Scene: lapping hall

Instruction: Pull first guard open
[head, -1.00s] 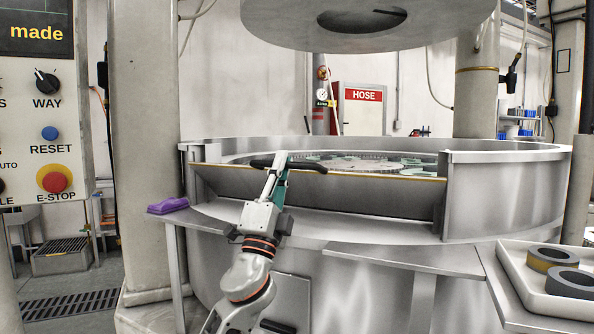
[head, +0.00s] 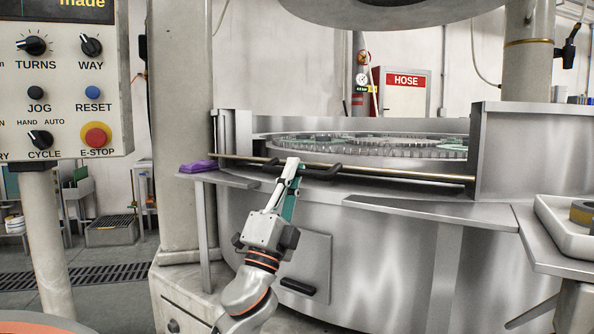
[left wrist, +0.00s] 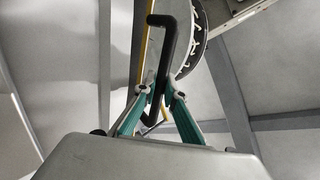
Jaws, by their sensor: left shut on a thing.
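The first guard (head: 420,177) is a wide metal flap with a brass-coloured edge at the front of the round lapping machine. It looks nearly edge-on, tipped out towards me, and the toothed plates (head: 370,150) show behind it. Its black bar handle (head: 322,172) is on the edge; the handle also shows in the left wrist view (left wrist: 165,55). My left gripper (head: 290,168) is shut on the handle, left of its middle. In the left wrist view the fingers (left wrist: 158,93) close around the bar. My right gripper is not in view.
A control panel (head: 62,110) with knobs and a red stop button stands at left. A purple item (head: 198,166) lies on the ledge beside the guard. A pale tray (head: 570,230) with a ring sits at right. A metal shelf (head: 430,211) juts out below the guard.

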